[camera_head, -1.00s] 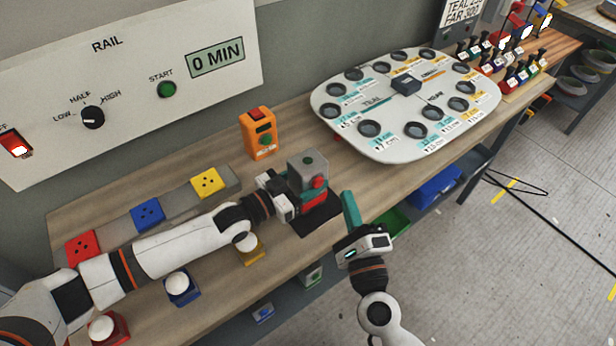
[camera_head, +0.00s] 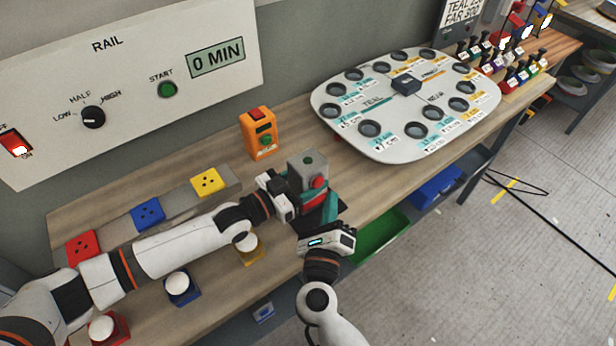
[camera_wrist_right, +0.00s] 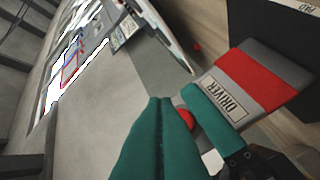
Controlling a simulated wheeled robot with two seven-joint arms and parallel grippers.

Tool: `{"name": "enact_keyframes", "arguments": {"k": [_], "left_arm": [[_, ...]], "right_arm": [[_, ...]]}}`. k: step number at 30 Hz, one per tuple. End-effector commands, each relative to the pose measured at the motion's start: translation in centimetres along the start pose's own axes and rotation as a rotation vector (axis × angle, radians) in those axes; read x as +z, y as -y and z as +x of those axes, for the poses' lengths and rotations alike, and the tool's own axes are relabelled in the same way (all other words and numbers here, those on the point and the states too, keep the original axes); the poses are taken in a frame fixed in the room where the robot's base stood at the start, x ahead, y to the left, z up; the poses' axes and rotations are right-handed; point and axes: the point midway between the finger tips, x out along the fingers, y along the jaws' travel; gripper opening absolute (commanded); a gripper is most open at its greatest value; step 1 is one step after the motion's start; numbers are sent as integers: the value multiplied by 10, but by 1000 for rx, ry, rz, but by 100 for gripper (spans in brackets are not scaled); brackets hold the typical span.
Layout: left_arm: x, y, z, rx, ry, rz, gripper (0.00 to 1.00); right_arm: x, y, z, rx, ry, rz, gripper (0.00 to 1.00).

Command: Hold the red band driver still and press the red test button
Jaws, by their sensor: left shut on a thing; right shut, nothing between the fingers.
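The driver (camera_head: 307,166) is a grey box with a red band, standing on a dark pad on the bench. It also shows in the right wrist view (camera_wrist_right: 262,82), with a "DRIVER" label. My left gripper (camera_head: 306,203) is shut on the driver's lower part. The red test button (camera_head: 318,182) faces the bench's front side. In the right wrist view the button (camera_wrist_right: 185,119) is partly hidden by teal fingers. My right gripper (camera_head: 331,208) is shut and empty, its tips close to the button; I cannot tell whether they touch it.
A grey-white board (camera_head: 350,140) with several round holes lies to the right. Red, blue and yellow sockets (camera_head: 148,214) are to the left. A green bin (camera_head: 378,240) sits below the bench edge.

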Motion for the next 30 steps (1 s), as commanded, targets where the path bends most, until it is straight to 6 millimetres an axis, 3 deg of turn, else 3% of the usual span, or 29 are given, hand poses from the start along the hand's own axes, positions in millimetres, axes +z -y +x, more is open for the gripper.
{"name": "enact_keyframes", "arguments": {"k": [9, 30], "left_arm": [[0, 0, 0, 1, -1, 0, 22], [0, 0, 0, 1, 0, 0, 22]], "right_arm": [[-11, 11, 15, 0, -1, 1, 0], [-11, 11, 15, 0, 0, 0, 0]]}}
